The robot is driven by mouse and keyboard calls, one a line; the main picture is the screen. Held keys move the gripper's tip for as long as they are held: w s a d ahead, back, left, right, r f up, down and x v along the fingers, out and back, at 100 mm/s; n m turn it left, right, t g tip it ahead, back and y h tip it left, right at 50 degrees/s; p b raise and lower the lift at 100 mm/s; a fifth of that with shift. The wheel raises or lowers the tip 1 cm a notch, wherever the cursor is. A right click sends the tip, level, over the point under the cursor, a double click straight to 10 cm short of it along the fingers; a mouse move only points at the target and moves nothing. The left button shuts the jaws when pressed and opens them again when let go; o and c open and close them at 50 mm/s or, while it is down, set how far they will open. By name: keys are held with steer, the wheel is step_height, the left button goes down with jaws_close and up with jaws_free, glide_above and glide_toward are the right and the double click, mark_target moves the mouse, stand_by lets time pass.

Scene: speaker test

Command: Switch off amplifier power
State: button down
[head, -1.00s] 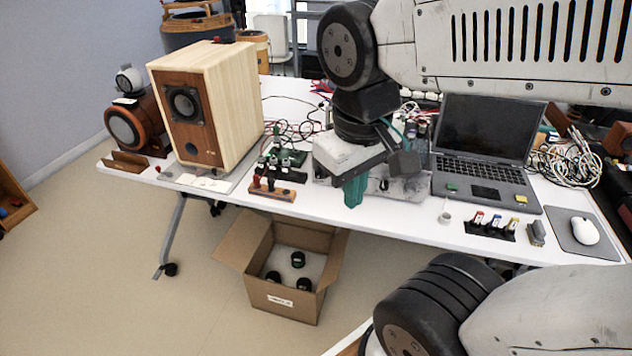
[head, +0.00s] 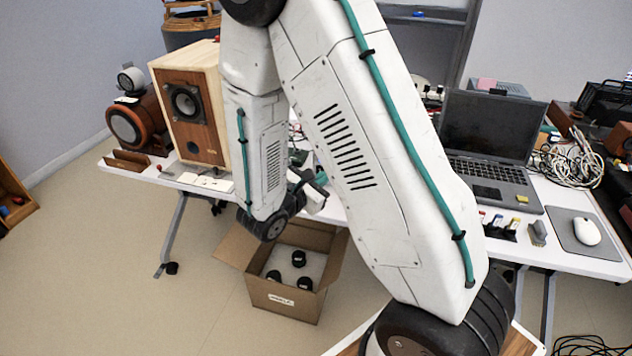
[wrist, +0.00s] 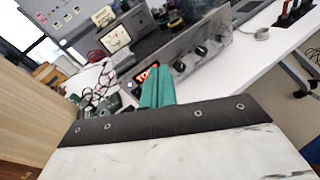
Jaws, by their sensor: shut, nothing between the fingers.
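The amplifier (wrist: 200,47) shows in the wrist view as a grey metal front panel with several dark knobs, beyond my gripper and to its right. In the head view my arm hides it. My gripper (wrist: 158,74) has green fingers that are shut together and hold nothing. I cannot tell whether the fingers touch anything. The power switch cannot be made out.
A wooden speaker (head: 187,106) stands left; its pale side (wrist: 28,105) is close at left in the wrist view. A laptop (head: 490,130) and mouse (head: 586,231) are on the table at right. Meters (wrist: 115,38) and cables stand behind. An open box (head: 282,300) sits on the floor.

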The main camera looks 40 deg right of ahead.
steer(key=w+a+f+n+t+y, duration=0.1)
steer(key=w+a+f+n+t, duration=0.1)
steer(key=f, duration=0.3)
steer(key=w+a+f+n+t+y, duration=0.1)
steer(key=a+f+n+t+y, duration=0.1)
steer(key=f+n, duration=0.3)
steer(key=shift+w+a+f+t, duration=0.2)
steer(key=shift+w+t, duration=0.2)
steer(key=shift+t, duration=0.3)
steer(key=x, duration=1.4)
